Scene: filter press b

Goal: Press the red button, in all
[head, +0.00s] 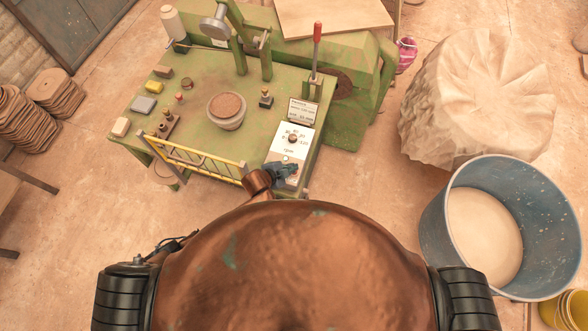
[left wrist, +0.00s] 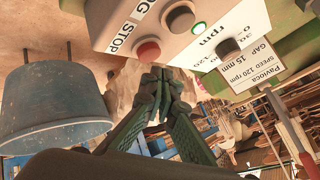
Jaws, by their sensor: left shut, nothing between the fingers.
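The red button (left wrist: 147,50) sits beside the word STOP on the white control panel (left wrist: 160,28) in the left wrist view. The panel also shows in the head view (head: 277,151); there I cannot make out the red button, with my gripper over the panel's near end. My left gripper (head: 292,172) is shut and empty. In the left wrist view its fingertips (left wrist: 160,73) appear just below and right of the red button; I cannot tell whether they touch it. My right gripper is not in view.
The panel also bears a grey button (left wrist: 181,18), a green-ringed light (left wrist: 199,28) and a dark knob (left wrist: 228,46). A red-handled lever (head: 317,32) stands behind it. A yellow guard rail (head: 200,163) lies left of the gripper. A blue tub (head: 440,215) stands at right.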

